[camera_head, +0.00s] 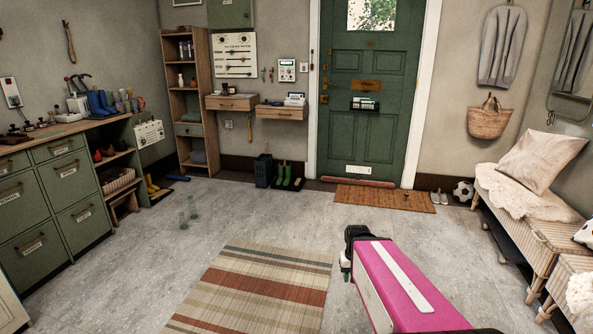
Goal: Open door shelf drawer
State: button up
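Two small wooden wall shelves with drawers hang left of the green door (372,95). The one nearer the door (282,113) has a wooden drawer front that looks closed, with books or papers on top. The other (232,104) is farther left, a little higher, and also looks closed. My pink arm rises from the bottom right, far from all of these across the floor. I see no gripper fingers at its dark end.
A striped rug (265,290) lies on the grey floor. Small translucent objects (188,210) stand on the floor at left. Green boots (287,174) and a dark bin (263,170) stand below the wall shelves. Green cabinets (60,190) line the left; a bench (520,220) lines the right.

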aim_at(261, 113)
jog(key=i, duration=1.8)
jog(key=i+u, duration=0.1)
jog(key=i, duration=0.5)
jog(key=i+l+u, duration=0.1)
jog(key=i, duration=0.5)
jog(key=i+l, duration=0.15)
jog(key=i, duration=0.45)
jog(key=j+u, duration=0.05)
